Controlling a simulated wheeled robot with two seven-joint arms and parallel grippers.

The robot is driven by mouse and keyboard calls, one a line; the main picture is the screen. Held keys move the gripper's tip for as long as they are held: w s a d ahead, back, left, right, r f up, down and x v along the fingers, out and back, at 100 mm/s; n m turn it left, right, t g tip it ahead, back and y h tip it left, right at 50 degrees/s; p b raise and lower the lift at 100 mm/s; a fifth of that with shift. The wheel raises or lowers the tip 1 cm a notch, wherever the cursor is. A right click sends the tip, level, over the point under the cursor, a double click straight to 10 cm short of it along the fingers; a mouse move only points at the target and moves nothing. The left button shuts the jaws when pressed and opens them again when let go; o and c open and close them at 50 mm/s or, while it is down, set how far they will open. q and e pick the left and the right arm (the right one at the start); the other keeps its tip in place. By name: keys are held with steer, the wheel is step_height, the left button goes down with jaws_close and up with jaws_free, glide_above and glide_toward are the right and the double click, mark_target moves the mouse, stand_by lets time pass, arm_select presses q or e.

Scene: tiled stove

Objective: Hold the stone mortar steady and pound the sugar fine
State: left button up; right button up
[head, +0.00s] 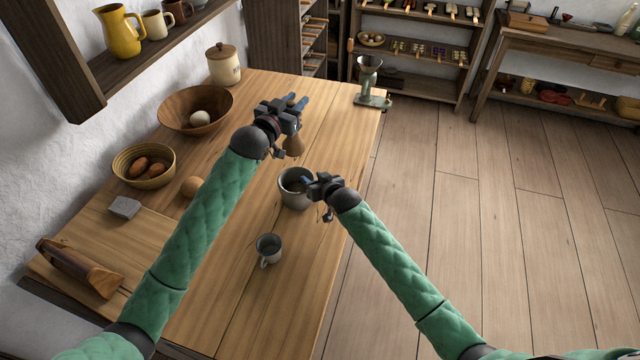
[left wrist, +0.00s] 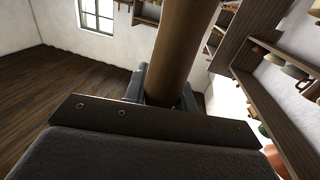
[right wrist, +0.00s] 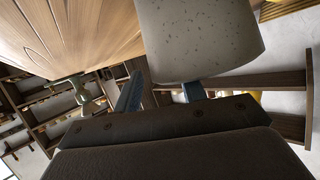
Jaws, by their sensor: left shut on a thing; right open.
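The grey stone mortar (head: 291,200) stands upright on the wooden table near its right edge. Its inside looks dark, and I cannot make out the sugar. My left gripper (head: 292,106) is shut on a wooden pestle (head: 294,146), whose lower end hangs just beyond the mortar's rim, apart from it. The pestle's shaft (left wrist: 178,45) fills the jaws in the left wrist view. My right gripper (head: 308,183) is open at the mortar's right rim. The mortar's speckled wall (right wrist: 200,38) is close to its fingers in the right wrist view; I cannot tell whether they touch.
A grey mug (head: 268,248) stands nearer on the table (head: 215,310). A lidded jar (head: 223,64) and a grinder (head: 371,84) stand at the back.

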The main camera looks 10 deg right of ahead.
steer(key=shift+x, duration=0.95)
jaws_close()
steer(key=shift+s+f, duration=0.2)
steer(key=shift+f, duration=0.3)
stand_by(0.9)
steer(key=shift+o, duration=0.5)
jaws_free()
steer(key=shift+r, duration=0.1)
